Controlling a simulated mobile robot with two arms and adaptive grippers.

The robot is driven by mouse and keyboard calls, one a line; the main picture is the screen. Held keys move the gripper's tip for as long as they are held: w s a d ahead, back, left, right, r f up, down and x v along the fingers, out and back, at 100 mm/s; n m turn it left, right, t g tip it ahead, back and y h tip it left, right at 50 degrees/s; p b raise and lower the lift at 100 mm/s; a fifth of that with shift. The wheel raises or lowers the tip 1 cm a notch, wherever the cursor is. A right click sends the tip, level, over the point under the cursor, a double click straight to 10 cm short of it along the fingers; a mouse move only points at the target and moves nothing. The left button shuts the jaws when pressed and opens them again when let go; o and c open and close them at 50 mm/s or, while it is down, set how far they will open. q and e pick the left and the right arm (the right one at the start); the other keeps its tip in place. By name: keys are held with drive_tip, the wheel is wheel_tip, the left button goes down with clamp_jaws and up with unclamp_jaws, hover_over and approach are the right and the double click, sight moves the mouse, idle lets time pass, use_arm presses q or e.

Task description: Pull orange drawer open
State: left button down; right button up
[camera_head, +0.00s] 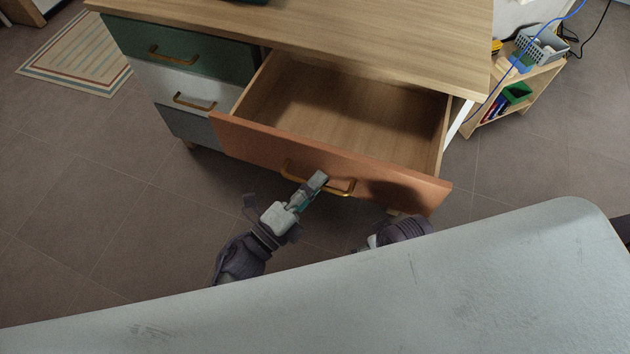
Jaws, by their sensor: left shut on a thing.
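The orange drawer (345,168) stands pulled well out of the wooden-topped cabinet, and its bare wooden inside shows empty. Its brass bar handle (345,190) is on the front face. My left gripper (318,180) reaches up from below and is shut on the handle, near the handle's middle. Part of my right arm shows below the drawer front, at the edge of the pale surface in the foreground. The right gripper's fingers are not visible.
The cabinet top (330,30) overhangs the drawer. Closed green (190,48) and white (185,88) drawers are at left. A small wooden shelf (520,90) with a grey basket (541,46) stands at right. A striped rug (75,60) lies on the tiled floor at far left.

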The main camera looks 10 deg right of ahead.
use_arm(q)
drive_tip(key=c, duration=1.2)
unclamp_jaws()
drive_tip(key=shift+a+f, duration=0.1)
drive_tip(key=shift+a, duration=0.05)
drive_tip(key=v, duration=1.1)
drive_tip(key=shift+s+a, duration=0.2)
drive_tip(key=shift+a, duration=0.05)
